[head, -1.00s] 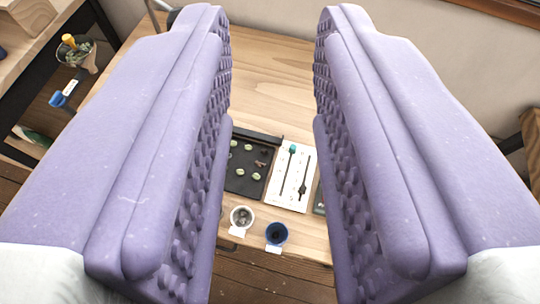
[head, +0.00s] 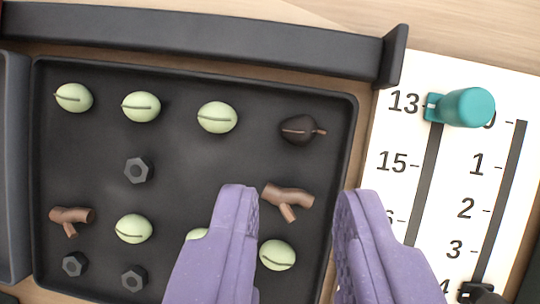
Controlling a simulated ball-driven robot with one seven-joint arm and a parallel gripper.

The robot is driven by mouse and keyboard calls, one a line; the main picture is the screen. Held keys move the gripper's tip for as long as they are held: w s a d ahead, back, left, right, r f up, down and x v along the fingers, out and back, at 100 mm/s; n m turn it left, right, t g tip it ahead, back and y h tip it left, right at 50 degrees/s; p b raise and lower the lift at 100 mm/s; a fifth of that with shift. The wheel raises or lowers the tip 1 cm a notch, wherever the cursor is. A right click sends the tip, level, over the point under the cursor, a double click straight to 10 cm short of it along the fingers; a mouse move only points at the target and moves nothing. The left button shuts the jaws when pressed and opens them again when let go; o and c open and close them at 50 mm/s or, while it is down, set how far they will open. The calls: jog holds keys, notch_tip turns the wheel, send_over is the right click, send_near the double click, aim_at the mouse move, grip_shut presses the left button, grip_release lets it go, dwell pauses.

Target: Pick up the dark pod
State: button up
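The dark pod (head: 298,130) is a small dark brown oval with a seam and a short reddish stem. It lies near the upper right corner of the black tray (head: 200,68). My gripper (head: 292,195) is open, with its two purple fingers apart and nothing between the tips. The fingertips sit lower in the picture than the pod, which shows just above the gap between them. The left finger covers part of a green bean.
Several pale green beans (head: 217,117), brown twigs (head: 288,200) and grey hex nuts (head: 138,169) lie on the tray. A raised black bar (head: 200,35) runs along its far side. Right is a white numbered panel (head: 400,135) with a teal slider knob (head: 466,107) and a black knob (head: 480,292).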

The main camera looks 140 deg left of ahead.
aim_at(299, 137)
jog(key=b+x, duration=0.2)
jog(key=x, duration=0.5)
jog(key=shift+s+d+b, duration=0.1)
jog(key=shift+d+b, duration=0.05)
jog(key=shift+b, duration=0.25)
jog(key=shift+r, duration=0.15)
grip_shut()
